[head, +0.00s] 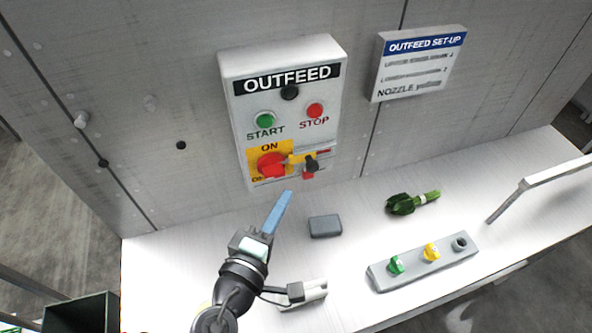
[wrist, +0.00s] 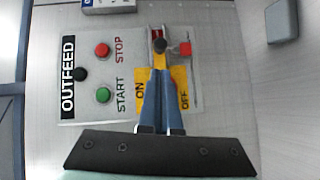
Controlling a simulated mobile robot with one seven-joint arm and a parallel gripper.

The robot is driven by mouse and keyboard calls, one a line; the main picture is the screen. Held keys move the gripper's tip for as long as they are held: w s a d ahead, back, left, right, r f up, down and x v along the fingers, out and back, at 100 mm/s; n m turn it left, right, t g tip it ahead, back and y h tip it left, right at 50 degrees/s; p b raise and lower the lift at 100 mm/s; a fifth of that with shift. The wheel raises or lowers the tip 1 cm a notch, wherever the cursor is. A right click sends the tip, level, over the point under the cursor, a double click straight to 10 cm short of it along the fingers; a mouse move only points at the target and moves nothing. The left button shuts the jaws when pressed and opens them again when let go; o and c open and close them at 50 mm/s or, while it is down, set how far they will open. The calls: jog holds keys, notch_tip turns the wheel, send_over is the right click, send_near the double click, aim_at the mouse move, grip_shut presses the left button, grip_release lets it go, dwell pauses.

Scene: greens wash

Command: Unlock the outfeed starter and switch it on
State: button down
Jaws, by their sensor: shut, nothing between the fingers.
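The OUTFEED starter box (head: 236,118) is on the grey wall, with a green START button (head: 265,120) and a red STOP button (head: 315,110). Below them a red rotary handle (head: 269,161) sits on a yellow ON/OFF plate (wrist: 180,76). A yellow piece (head: 298,158) with a black knob (head: 312,164) and a small red block (head: 308,176) is right of the handle. The knob (wrist: 160,45) and red block (wrist: 185,48) also show in the wrist view. My gripper (head: 288,194) is shut and empty, its blue fingers in front of the plate, hiding the handle in the wrist view. Contact is unclear.
A white bench lies below, with a grey block (head: 325,226), a bundle of greens (head: 407,203) and a grey strip (head: 380,279) bearing green and yellow knobs. An OUTFEED SET-UP sign (head: 419,64) is right of the box. A white rail (head: 550,175) stands at right.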

aim_at(306, 160)
jog(key=p+x, duration=0.1)
jog(key=x, duration=0.6)
jog(key=shift+w+d, duration=0.2)
jog(key=shift+d, duration=0.5)
jog(key=shift+w+d, duration=0.25)
jog(key=shift+d, duration=0.5)
jog(key=shift+w+d, duration=0.2)
jog(key=shift+d, duration=0.5)
jog(key=shift+d, duration=0.1)
